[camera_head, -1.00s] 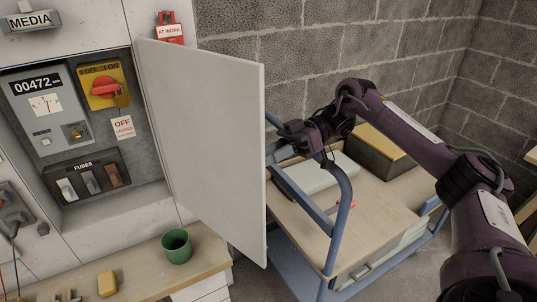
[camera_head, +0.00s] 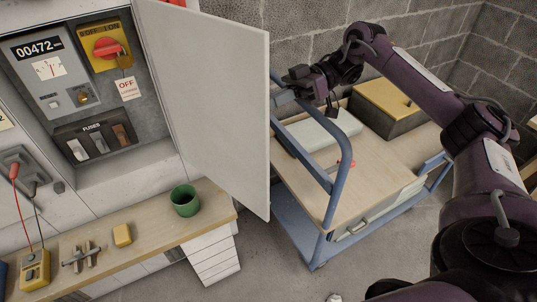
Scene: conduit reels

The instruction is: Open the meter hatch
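The meter hatch door (camera_head: 215,105) is a pale grey panel that stands swung wide open, out to the right of the cabinet. Behind it the recess shows the meter (camera_head: 50,65) reading 00472, a red rotary switch on a yellow plate (camera_head: 104,46) with a padlock, and a fuse block (camera_head: 95,141). My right gripper (camera_head: 284,97) is just right of the door's free edge, above the blue cart. Its fingertips are small and close to the door edge, so I cannot tell whether they are open or whether they touch it. My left gripper is not in view.
A blue cart (camera_head: 322,180) with a wooden top stands right of the door, carrying a pale case (camera_head: 322,130) and a yellow-lidded box (camera_head: 385,103). A wooden ledge (camera_head: 150,250) below the cabinet holds a green cup (camera_head: 185,200), a yellow block (camera_head: 122,235) and a yellow meter (camera_head: 35,268).

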